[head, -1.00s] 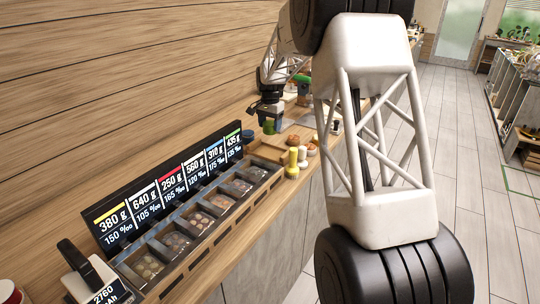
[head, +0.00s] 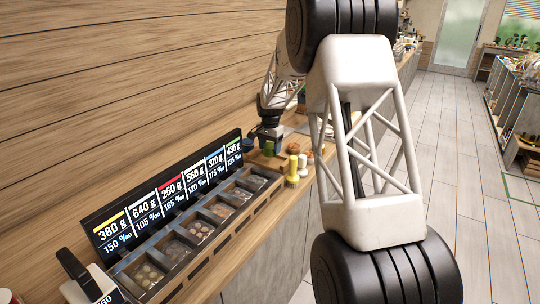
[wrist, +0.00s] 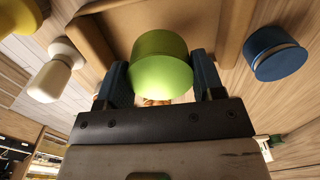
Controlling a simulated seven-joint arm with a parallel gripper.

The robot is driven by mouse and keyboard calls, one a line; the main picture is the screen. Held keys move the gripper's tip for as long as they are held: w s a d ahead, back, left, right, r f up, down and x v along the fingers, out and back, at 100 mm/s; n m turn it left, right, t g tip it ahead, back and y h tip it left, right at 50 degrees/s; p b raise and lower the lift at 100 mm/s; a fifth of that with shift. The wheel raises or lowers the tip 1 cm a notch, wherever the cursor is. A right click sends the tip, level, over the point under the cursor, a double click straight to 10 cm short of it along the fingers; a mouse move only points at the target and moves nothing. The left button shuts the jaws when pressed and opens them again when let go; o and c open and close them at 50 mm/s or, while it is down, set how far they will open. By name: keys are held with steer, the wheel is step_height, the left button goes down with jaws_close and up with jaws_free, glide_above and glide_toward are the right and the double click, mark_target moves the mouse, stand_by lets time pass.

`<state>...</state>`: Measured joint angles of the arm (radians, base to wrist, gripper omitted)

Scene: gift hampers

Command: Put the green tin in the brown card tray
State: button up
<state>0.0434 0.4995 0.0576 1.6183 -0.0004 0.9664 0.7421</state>
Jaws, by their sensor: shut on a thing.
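The green tin (wrist: 160,62) is held between the two fingers of my gripper (wrist: 162,85), which is shut on it. In the head view the tin (head: 269,148) shows just below my gripper (head: 268,134) at the far end of the counter. The brown card tray (wrist: 97,45) lies beyond the tin in the wrist view, its side walls visible left and right of it. The tin overlaps the tray's open middle in that picture. In the head view the tray (head: 264,161) is small and partly hidden. I cannot tell the tin's exact height over the tray.
A blue tin (wrist: 276,55) stands right of the tray in the wrist view. A white bottle-shaped item (wrist: 55,72) and a yellow item (wrist: 18,14) are at the left. A sectioned display box (head: 200,230) with a price board (head: 170,190) runs along the counter.

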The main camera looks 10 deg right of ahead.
mark_target(270, 154)
steer(key=shift+f, duration=1.85)
steer(key=shift+f, duration=0.15)
steer(key=o, duration=0.9)
steer(key=shift+o, duration=0.2)
step_height(270, 154, up, 12)
steer(key=shift+r, duration=0.15)
